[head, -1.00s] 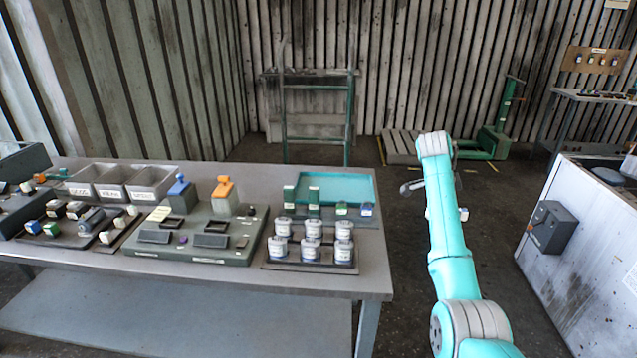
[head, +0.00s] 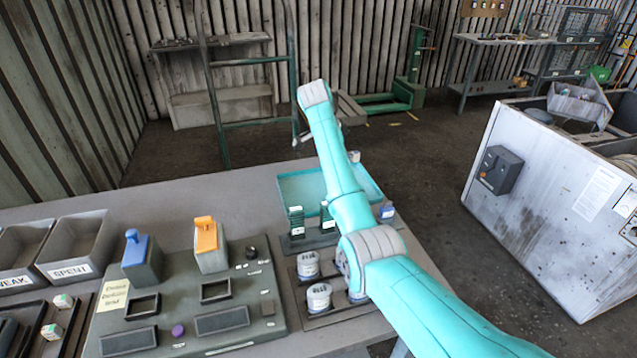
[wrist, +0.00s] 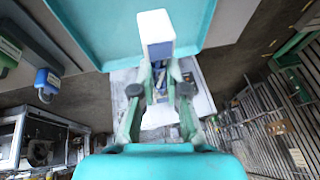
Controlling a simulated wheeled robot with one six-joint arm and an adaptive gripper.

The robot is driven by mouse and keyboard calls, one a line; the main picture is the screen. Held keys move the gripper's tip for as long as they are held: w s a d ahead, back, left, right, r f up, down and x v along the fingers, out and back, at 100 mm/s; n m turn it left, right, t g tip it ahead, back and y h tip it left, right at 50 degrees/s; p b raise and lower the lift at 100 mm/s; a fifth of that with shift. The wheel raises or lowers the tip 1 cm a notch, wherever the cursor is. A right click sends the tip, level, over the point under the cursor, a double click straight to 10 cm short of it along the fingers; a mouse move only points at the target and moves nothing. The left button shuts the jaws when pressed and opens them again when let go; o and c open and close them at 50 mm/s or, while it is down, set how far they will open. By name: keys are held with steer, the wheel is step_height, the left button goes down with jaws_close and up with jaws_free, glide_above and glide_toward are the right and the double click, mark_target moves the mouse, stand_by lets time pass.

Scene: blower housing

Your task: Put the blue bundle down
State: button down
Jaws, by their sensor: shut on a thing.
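My gripper (wrist: 160,85) is in the wrist view, its two fingers closed on a small block with a white end and a blue-violet face (wrist: 157,48). I take this block for the blue bundle. It is held up, and its outer end overlaps the teal tray (wrist: 105,50) in that view; I cannot tell its height above the tray. In the head view the teal tray (head: 291,187) lies at the table's far right corner, partly behind my arm. The held block cannot be made out there.
White-lidded jars (head: 318,297) stand nearer. A grey station (head: 265,330) and bins (head: 75,245) are left. A cabinet (head: 530,215) stands right.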

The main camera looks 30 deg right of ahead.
step_height(320, 180, down, 9)
steer(key=shift+s+f, duration=0.1)
steer(key=shift+f, duration=0.1)
stand_by(0.3)
steer(key=shift+f, duration=0.1)
steer(key=c, duration=1.2)
jaws_free()
steer(key=v, duration=1.2)
